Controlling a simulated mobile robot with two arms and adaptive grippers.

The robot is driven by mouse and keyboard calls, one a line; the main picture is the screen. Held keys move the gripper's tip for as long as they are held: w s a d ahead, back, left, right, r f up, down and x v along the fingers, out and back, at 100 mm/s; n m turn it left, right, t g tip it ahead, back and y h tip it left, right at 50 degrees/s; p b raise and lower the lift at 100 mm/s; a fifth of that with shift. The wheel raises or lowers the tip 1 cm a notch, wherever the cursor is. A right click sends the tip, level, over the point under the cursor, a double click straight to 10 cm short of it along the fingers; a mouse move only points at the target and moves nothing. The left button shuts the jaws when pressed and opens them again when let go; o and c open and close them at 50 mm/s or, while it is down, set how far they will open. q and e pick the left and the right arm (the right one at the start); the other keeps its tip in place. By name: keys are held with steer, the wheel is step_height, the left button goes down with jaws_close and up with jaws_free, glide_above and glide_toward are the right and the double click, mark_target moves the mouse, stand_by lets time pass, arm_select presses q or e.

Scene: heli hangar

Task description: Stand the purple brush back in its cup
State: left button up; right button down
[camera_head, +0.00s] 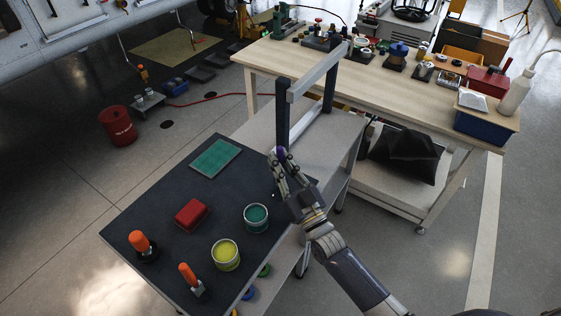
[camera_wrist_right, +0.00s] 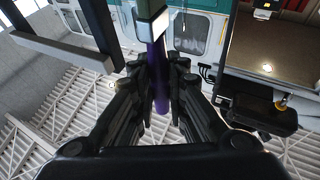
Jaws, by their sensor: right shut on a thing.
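My right gripper (camera_head: 281,158) is above the far right part of the dark-topped table (camera_head: 150,203), its fingers pointing away from me. It is shut on the purple brush (camera_head: 281,152), of which only a small purple bit shows in the head view. In the right wrist view the purple handle (camera_wrist_right: 160,88) runs between the fingers of the gripper (camera_wrist_right: 165,85), with a pale metal-like band at its upper end. Two orange-handled things (camera_head: 139,241) (camera_head: 187,273) stand upright in dark holders at the near left. I cannot tell which cup is the purple brush's own. My left gripper is out of view.
A yellow tin (camera_head: 226,256), a green tin (camera_head: 256,217), a red block (camera_head: 191,214) and a green mat (camera_head: 215,158) are on the dark top. A grey frame with dark posts (camera_head: 283,112) rises just beyond my right gripper. A cluttered wooden bench (camera_head: 290,62) stands behind.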

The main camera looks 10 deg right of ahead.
steer(key=c, duration=1.5)
jaws_free()
steer(key=v, duration=1.2)
